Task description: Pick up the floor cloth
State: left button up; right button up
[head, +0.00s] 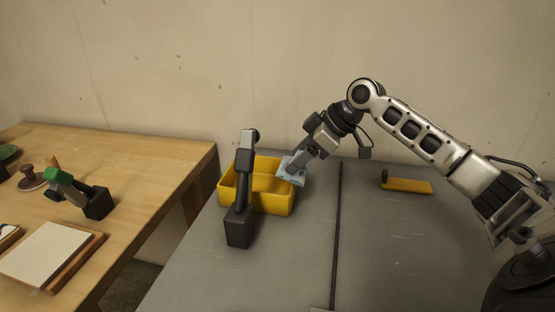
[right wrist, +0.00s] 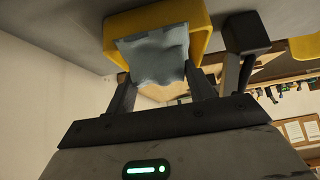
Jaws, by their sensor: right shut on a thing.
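The floor cloth (head: 289,173) is a light blue, roughly square piece. It is at the right rim of a yellow bin (head: 275,204) on the grey table. My right gripper (head: 301,160) reaches down to it from the upper right and is shut on it. In the right wrist view the cloth (right wrist: 155,52) spans the space between the two fingers, with the yellow bin (right wrist: 203,32) behind it. Whether the cloth touches the bin I cannot tell. My left gripper is not in view.
A dark upright device with a grey top (head: 239,225) stands in front of the bin. A yellow tool with a black knob (head: 408,186) lies at the right. A dark strip (head: 336,240) crosses the grey table (head: 400,260). A wooden table (head: 140,150) with several items is at the left.

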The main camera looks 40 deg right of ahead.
jog(key=s+d+r+g+h+b, duration=0.1)
jog(key=s+d+r+g+h, duration=0.1)
jog(key=s+d, duration=0.7)
jog(key=shift+s+d+g, duration=0.4)
jog(key=shift+s, duration=0.95)
